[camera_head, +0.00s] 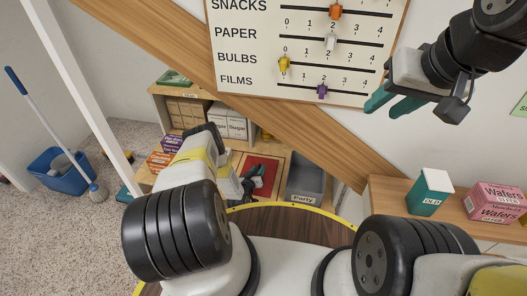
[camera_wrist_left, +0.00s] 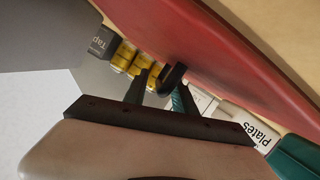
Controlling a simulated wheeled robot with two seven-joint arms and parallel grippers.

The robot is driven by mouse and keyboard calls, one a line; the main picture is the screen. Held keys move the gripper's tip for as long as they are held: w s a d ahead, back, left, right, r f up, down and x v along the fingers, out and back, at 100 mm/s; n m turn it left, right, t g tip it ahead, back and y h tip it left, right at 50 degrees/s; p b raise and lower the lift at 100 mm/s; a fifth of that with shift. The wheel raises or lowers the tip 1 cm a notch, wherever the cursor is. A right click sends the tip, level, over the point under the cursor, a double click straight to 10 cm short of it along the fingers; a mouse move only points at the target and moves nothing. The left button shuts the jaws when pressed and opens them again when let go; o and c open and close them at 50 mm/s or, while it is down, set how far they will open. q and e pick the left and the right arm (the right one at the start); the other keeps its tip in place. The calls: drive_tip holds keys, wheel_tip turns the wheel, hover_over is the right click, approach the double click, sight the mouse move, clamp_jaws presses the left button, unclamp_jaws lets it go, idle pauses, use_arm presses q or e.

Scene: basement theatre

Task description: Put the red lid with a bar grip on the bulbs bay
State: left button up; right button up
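The red lid (camera_head: 266,168) is low on the shelf unit in the head view, partly hidden by my left gripper. In the left wrist view the red lid (camera_wrist_left: 235,50) fills the upper right, tilted and very close. A dark piece that looks like its bar grip (camera_wrist_left: 172,78) is beside a teal finger. My left gripper (camera_head: 256,176) is at the lid; whether its fingers close on the grip is unclear. The bulbs bay cannot be made out; only the board has a BULBS row.
The shelf unit (camera_head: 158,90) holds boxes, including Sugar (camera_head: 237,127), and a grey Party bin (camera_head: 304,184). The left wrist view shows yellow cans (camera_wrist_left: 124,55) and a Plates box (camera_wrist_left: 245,122). A sloping wooden beam (camera_head: 335,145) crosses above. A ledge at right holds boxes.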

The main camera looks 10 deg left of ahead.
use_arm(q)
drive_tip(key=shift+r, duration=0.2)
drive_tip(key=v, duration=1.2)
drive_tip(key=shift+f, duration=0.1)
